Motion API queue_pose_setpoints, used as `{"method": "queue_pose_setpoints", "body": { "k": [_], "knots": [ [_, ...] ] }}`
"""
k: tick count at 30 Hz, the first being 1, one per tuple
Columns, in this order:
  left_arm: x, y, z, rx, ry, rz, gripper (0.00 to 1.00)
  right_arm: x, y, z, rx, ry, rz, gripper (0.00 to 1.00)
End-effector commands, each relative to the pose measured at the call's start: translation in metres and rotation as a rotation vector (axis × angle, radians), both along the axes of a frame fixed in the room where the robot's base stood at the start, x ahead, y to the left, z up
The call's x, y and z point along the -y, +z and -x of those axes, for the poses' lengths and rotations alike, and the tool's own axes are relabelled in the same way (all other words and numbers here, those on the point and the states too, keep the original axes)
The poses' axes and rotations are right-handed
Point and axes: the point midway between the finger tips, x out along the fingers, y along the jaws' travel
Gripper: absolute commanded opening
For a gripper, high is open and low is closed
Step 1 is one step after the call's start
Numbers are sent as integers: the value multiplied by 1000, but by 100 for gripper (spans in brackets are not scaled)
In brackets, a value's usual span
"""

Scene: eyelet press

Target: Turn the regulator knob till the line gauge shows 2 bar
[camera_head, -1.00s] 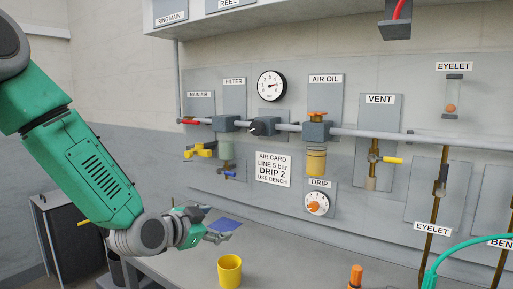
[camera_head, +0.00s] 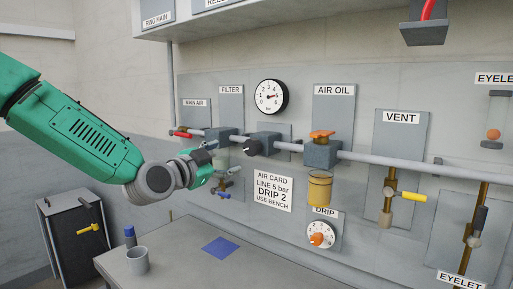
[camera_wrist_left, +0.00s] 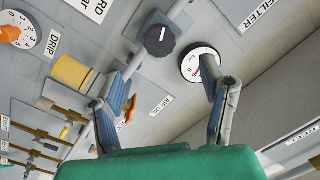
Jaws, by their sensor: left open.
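The regulator knob (camera_head: 253,148) is black, on a grey block (camera_head: 266,141) in the pipe run; the knob also shows in the left wrist view (camera_wrist_left: 160,41), with a pale mark. The line gauge (camera_head: 271,97) is round, white and black-rimmed, above the regulator. Its needle points right; I cannot read the exact value. The gauge is partly behind a finger in the left wrist view (camera_wrist_left: 200,63). My left gripper (camera_head: 223,162) is open and empty, left of the knob and a little below it, apart from it. Its spread fingers (camera_wrist_left: 160,80) show in the wrist view. My right gripper is not in view.
The filter block (camera_head: 220,139) and red main-air handle (camera_head: 181,133) lie left of the regulator. The air oil unit (camera_head: 321,152) and drip dial (camera_head: 321,234) are to the right. A grey cup (camera_head: 137,260) and blue pad (camera_head: 220,246) rest on the bench.

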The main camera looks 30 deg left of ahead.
Motion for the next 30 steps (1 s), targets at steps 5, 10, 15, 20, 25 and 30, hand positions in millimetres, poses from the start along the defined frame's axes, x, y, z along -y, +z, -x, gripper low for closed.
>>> {"method": "queue_pose_setpoints", "body": {
  "k": [5,10,15,20,25,30],
  "knots": [
    [1,0,-32,-4,0,-2,65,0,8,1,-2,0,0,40],
    [-2,-2,-71,-6,1,1,65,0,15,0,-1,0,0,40],
    [-3,-2,-102,-4,2,1,65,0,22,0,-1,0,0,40],
    [-2,-1,-121,-2,0,1,65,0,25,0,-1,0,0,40],
    [0,-1,-131,-1,0,1,65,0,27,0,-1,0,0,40],
    [1,-1,-132,-1,0,0,65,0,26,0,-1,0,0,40]
  ]
}}
